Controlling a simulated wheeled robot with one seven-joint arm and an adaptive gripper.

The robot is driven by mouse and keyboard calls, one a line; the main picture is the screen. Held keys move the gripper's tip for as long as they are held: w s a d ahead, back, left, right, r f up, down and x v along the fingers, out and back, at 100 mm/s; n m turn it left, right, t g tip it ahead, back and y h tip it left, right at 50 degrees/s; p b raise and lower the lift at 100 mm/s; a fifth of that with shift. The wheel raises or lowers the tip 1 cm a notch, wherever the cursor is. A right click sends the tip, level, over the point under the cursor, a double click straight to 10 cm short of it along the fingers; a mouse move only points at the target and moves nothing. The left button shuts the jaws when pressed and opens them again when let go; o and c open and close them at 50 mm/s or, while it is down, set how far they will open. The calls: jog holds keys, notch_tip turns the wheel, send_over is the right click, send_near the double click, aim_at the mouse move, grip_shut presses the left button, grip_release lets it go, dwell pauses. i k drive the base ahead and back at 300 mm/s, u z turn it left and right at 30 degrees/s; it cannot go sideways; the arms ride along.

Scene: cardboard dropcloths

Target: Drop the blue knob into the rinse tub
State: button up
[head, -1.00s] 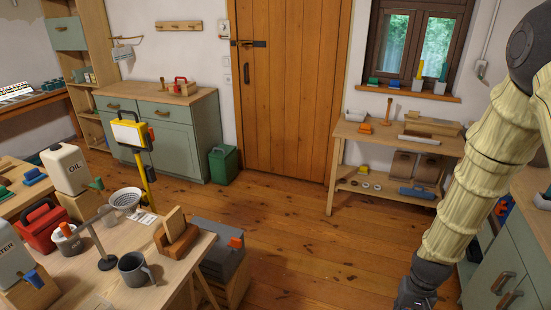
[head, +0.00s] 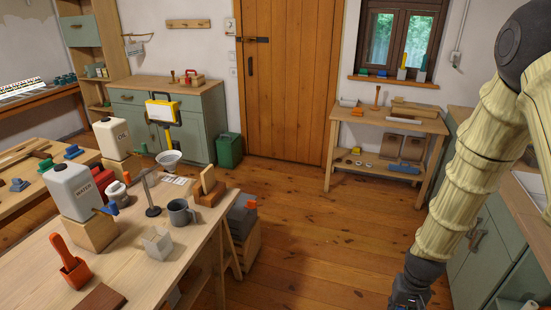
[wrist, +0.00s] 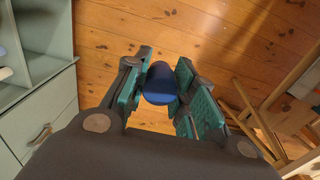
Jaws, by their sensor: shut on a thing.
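The blue knob (wrist: 158,86) is between the fingers of my gripper (wrist: 163,80) in the wrist view, above the wooden floor. My gripper is shut on it, with a teal-padded finger on each side. I cannot tell for sure which vessel is the rinse tub. A white bowl (head: 168,159) stands at the far end of the left worktable, well away from my arm.
A green bin (head: 229,150) stands by the door. A green cabinet (wrist: 42,105) is close left in the wrist view. The middle floor is clear.

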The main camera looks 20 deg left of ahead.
aim_at(167, 250)
jog(key=z, duration=0.2)
jog(key=k, duration=0.3)
jog(key=u, duration=1.95)
